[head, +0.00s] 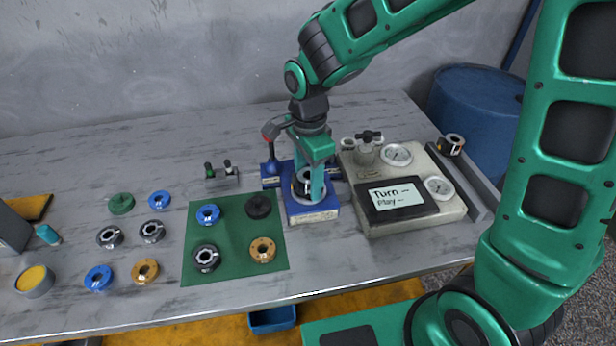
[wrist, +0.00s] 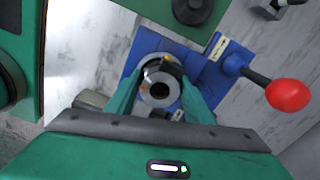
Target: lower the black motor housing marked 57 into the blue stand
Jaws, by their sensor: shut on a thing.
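My gripper (head: 308,190) points straight down over the blue stand (head: 313,215) and is shut on a dark motor housing (head: 300,187) with a bright metal bore. In the wrist view the housing (wrist: 160,90) sits between the two green fingers of my gripper (wrist: 160,97), over the blue base of the stand (wrist: 190,58). A pale round rim shows around the housing's far side. The finger in front hides part of the housing in the head view. I cannot read the 57, nor tell whether the housing touches the stand's seat.
A red-knobbed lever (head: 268,138) rises beside the stand, left in the head view. A beige gauge box (head: 405,205) stands close on the right. A green mat (head: 226,272) with several round parts lies left; more parts lie beyond it.

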